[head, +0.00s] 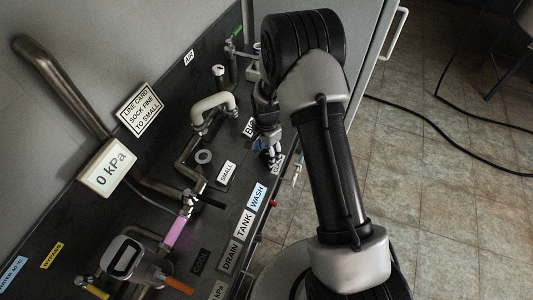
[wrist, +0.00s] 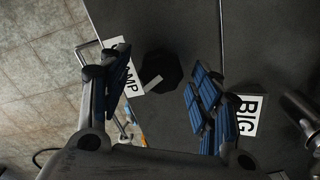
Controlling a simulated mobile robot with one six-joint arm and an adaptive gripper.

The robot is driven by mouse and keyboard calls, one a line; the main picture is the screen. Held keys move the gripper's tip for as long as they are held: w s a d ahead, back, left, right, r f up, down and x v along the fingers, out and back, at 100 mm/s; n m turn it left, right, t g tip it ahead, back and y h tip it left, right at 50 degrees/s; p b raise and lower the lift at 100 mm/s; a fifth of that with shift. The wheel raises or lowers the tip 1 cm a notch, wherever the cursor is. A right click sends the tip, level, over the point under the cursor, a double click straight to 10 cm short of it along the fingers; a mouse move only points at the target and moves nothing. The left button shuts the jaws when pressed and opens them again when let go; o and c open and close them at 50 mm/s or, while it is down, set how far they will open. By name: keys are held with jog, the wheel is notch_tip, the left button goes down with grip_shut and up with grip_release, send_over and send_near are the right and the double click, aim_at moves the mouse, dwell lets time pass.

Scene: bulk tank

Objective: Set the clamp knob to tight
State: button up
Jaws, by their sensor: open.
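The clamp knob (wrist: 163,70) is a dark, many-sided knob on the dark panel in the wrist view. A pale pointer mark on it lies toward its lower left, by the label ending in "MP" (wrist: 131,80), which my left finger partly covers. I cannot read any tight mark. My gripper (wrist: 160,88) is open, with its blue-padded fingers on either side of the knob; a gap shows at both sides, and I see no contact. In the head view my gripper (head: 272,155) is low over the panel's right edge, and the knob cannot be made out there.
A "BIG" label (wrist: 247,114) lies right of my fingers. In the head view a pale bent pipe (head: 214,102), a grey ring (head: 204,157) and a valve with a pink sleeve (head: 176,231) stand left of my arm. The tiled floor (head: 440,190) at right is mostly open, with black cables.

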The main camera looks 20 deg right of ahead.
jog(key=shift+f, duration=0.15)
jog(key=shift+c, duration=0.2)
jog(key=c, duration=1)
jog(key=shift+c, duration=0.2)
